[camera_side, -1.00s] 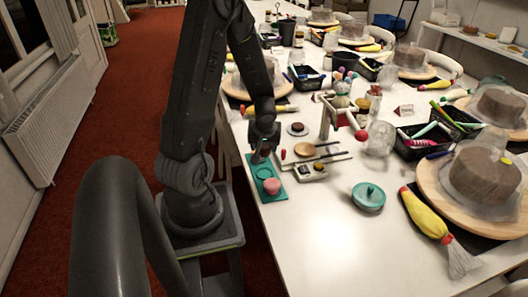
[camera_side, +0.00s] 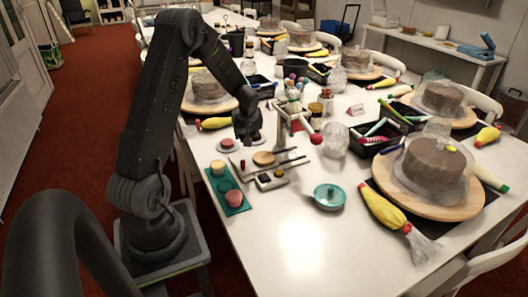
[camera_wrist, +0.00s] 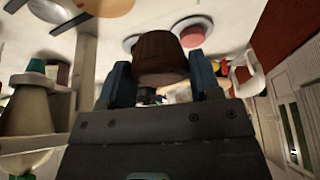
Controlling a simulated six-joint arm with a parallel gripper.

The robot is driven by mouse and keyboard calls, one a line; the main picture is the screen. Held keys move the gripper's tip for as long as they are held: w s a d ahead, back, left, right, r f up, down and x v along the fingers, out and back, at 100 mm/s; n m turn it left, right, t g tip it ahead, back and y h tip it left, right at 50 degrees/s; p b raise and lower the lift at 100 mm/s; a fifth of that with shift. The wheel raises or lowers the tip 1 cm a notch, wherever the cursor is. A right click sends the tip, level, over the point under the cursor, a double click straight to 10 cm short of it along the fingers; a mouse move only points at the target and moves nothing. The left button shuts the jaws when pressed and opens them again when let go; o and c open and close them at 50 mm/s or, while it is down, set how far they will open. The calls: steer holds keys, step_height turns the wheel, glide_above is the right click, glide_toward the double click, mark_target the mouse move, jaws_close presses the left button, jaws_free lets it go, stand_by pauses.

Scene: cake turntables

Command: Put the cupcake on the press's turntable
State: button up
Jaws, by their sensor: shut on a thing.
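The cupcake (camera_wrist: 160,60) is brown and ridged. In the wrist view it sits between the two blue fingers of my gripper (camera_wrist: 160,82), which is shut on it. In the side view my gripper (camera_side: 246,140) is low over the table, left of the upright device with a red ball, and it hides the cupcake. A pale saucer rim (camera_wrist: 130,42) shows beside the cupcake. A tan round disc (camera_side: 264,158) lies on a pale base nearer the camera. I cannot tell for sure whether this is the press's turntable.
A green tray (camera_side: 224,185) holds tan and pink pieces. A pink piece on a saucer (camera_side: 228,144) stands left of my gripper. The upright device with a red ball (camera_side: 315,138) stands right.

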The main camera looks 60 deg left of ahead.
steer(key=w+f, duration=0.1)
steer(key=w, duration=0.1)
steer(key=w+d+f, duration=0.1)
steer(key=w, duration=0.1)
steer(key=w+d+f, duration=0.1)
steer(key=shift+w+d+f, duration=0.2)
steer(key=shift+w+f, duration=0.2)
steer(key=shift+f, duration=2)
steer(key=o, duration=0.9)
steer(key=shift+f, duration=0.15)
